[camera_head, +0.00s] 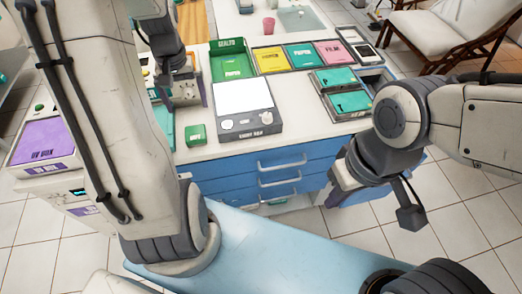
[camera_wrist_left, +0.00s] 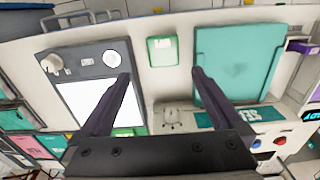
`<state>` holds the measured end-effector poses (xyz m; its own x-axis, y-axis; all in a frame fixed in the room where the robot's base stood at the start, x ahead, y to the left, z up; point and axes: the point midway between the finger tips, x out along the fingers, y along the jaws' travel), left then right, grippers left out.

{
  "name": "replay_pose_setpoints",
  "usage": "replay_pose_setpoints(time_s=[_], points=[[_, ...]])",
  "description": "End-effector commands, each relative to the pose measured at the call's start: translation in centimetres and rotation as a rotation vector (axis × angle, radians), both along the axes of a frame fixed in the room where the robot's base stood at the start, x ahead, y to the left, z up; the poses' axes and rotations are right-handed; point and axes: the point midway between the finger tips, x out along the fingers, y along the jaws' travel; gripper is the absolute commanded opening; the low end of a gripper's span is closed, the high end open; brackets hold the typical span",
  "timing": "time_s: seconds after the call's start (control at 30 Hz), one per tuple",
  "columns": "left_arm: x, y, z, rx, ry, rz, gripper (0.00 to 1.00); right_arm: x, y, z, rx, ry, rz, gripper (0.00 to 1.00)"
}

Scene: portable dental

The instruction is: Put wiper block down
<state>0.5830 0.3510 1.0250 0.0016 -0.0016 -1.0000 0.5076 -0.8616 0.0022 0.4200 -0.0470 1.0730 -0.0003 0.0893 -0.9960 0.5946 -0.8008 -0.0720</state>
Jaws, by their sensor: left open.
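The wiper block looks to be the small green block (camera_head: 196,134) on the white counter, left of the light box; no label is readable. In the left wrist view the green block (camera_wrist_left: 163,50) lies flat just beyond the gap between my fingertips, with neither finger touching it. My left gripper (camera_head: 182,93) is over the counter, behind the block in the head view. In the left wrist view my left gripper (camera_wrist_left: 160,72) is open and empty. My right gripper (camera_head: 410,215) is in front of the drawers at the right, its fingers not clear.
The light box (camera_head: 246,124) with a white panel stands right of the block. A teal tray (camera_wrist_left: 240,62) is on its other side. A green box (camera_head: 229,68) and several coloured trays (camera_head: 271,60) are at the back. Blue drawers (camera_head: 275,165) are below the counter.

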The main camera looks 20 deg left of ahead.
Motion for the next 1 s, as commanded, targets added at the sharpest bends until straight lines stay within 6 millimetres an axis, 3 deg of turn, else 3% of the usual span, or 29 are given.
replay_pose_setpoints(time_s=[0.13, 0.23, 0.4, 0.5, 0.7, 0.83, 1.0], points=[[0.6, -6.2, 1.4, -0.004, -0.013, -0.165, 1.0, 0.0, 0.0, 0.0, 0.0, 0.0, 0.0, 0.0], [-0.2, -12.7, 2.6, -0.011, -0.026, -0.35, 1.0, 0.0, 0.0, 0.0, 0.0, 0.0, 0.0, 0.0], [-5.2, -22.7, 4.1, -0.033, -0.043, -0.688, 1.0, 0.0, 0.0, 0.0, 0.0, 0.0, 0.0, 0.0], [-9.0, -26.5, 4.6, -0.048, -0.05, -0.869, 1.0, 0.0, 0.0, 0.0, 0.0, 0.0, 0.0, 0.0], [-14.8, -29.7, 4.8, -0.07, -0.052, -1.11, 1.0, 0.0, 0.0, 0.0, 0.0, 0.0, 0.0, 0.0], [-16.2, -30.3, 4.8, -0.077, -0.052, -1.165, 1.0, 0.0, 0.0, 0.0, 0.0, 0.0, 0.0, 0.0], [-16.4, -30.3, 4.8, -0.078, -0.051, -1.171, 1.0, 0.0, 0.0, 0.0, 0.0, 0.0, 0.0, 0.0]])
